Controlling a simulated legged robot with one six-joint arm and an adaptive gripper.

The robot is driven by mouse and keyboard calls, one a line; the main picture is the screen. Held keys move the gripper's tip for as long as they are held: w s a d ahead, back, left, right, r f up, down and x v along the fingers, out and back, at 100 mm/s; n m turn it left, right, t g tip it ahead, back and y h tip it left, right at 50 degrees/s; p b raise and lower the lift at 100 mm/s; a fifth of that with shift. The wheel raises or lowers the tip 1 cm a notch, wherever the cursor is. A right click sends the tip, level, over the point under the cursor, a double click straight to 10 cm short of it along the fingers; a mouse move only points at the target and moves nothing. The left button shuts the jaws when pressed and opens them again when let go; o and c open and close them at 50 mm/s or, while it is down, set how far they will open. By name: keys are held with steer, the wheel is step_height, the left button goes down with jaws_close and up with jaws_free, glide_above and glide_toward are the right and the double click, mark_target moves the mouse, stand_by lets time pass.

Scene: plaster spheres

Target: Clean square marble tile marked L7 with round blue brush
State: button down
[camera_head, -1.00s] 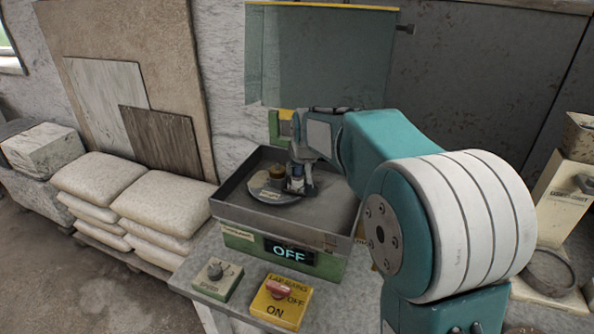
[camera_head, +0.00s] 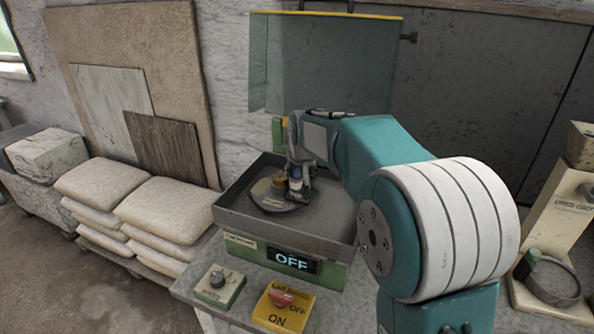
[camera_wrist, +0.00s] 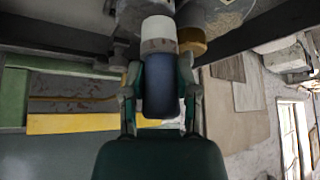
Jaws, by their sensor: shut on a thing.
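My gripper (camera_head: 295,180) is over the grey tray of the bench machine. In the wrist view it (camera_wrist: 160,95) is shut on a blue cylinder with a whitish band and end (camera_wrist: 160,85), perhaps the blue brush; no bristles show. The cylinder's far end is down at a round grey disc (camera_head: 270,205) in the tray, and I cannot tell whether they touch. A brass-coloured round piece (camera_head: 280,184) stands on the disc beside the gripper, and also shows in the wrist view (camera_wrist: 192,40). I can make out no square tile marked L7.
The grey tray (camera_head: 325,228) has raised walls. Its machine front shows an OFF display (camera_head: 291,261). A knob box (camera_head: 219,285) and a yellow switch box (camera_head: 283,306) sit in front. Stacked sacks (camera_head: 160,210) and leaning slabs (camera_head: 165,145) are left.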

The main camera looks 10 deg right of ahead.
steer(key=shift+f, duration=0.6)
stand_by(0.3)
steer(key=shift+w+d, duration=0.35)
steer(key=shift+w, duration=0.15)
steer(key=shift+s+a, duration=0.7)
steer(key=shift+s, duration=0.3)
steer(key=shift+w+d, duration=0.7)
steer(key=shift+w, duration=0.3)
steer(key=shift+s+a, duration=0.7)
steer(key=shift+s, duration=0.3)
